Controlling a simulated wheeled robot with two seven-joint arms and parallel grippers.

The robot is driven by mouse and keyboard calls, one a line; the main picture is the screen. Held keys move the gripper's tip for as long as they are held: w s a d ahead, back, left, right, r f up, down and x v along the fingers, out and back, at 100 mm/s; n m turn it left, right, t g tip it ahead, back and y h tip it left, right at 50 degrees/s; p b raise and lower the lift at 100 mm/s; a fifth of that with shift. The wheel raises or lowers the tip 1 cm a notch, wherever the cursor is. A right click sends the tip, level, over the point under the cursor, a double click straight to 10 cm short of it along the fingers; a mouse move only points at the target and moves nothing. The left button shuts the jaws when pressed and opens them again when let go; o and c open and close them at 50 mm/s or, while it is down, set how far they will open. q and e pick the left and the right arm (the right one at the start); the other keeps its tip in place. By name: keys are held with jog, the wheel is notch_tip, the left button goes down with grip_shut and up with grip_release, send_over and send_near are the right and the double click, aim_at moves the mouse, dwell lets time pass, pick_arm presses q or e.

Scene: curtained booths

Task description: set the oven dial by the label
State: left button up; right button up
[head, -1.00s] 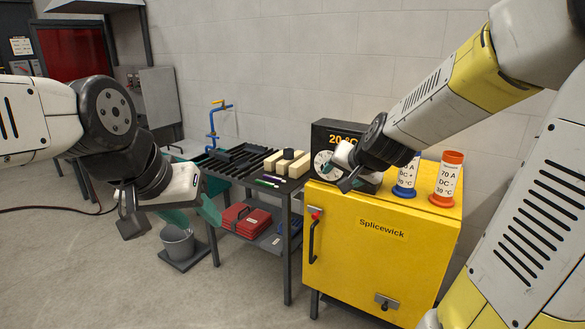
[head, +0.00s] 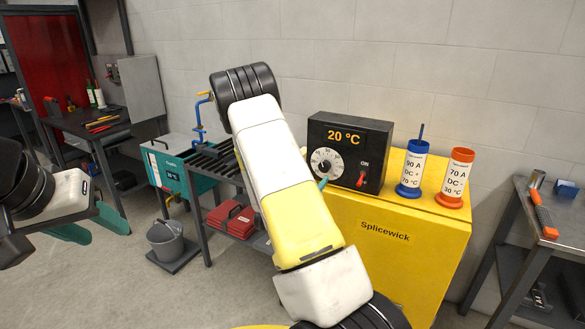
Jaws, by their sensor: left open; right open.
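The oven is a yellow cabinet (head: 420,232) marked Splicewick, with a black control box (head: 375,135) on top reading 20 °C. The box has a white-faced dial (head: 323,161) with a black knob, and a red ON switch. A blue tube (head: 409,190) and an orange tube (head: 455,185) stand right of it; their labels appear to read 90 A DC+ and 70 A DC, with temperatures too small to read surely. One teal fingertip of my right gripper (head: 323,184) shows just below the dial; my arm hides the rest. My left gripper (head: 103,234) is open and empty at left.
A rack table with a red case (head: 230,219) stands behind my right arm. A grey bucket (head: 166,240) is on the floor, a teal box (head: 170,165) behind it. A metal table (head: 560,240) with an orange-handled tool is at right. Floor at lower left is clear.

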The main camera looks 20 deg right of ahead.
aim_at(323, 168)
jog(key=x, duration=0.7)
grip_shut()
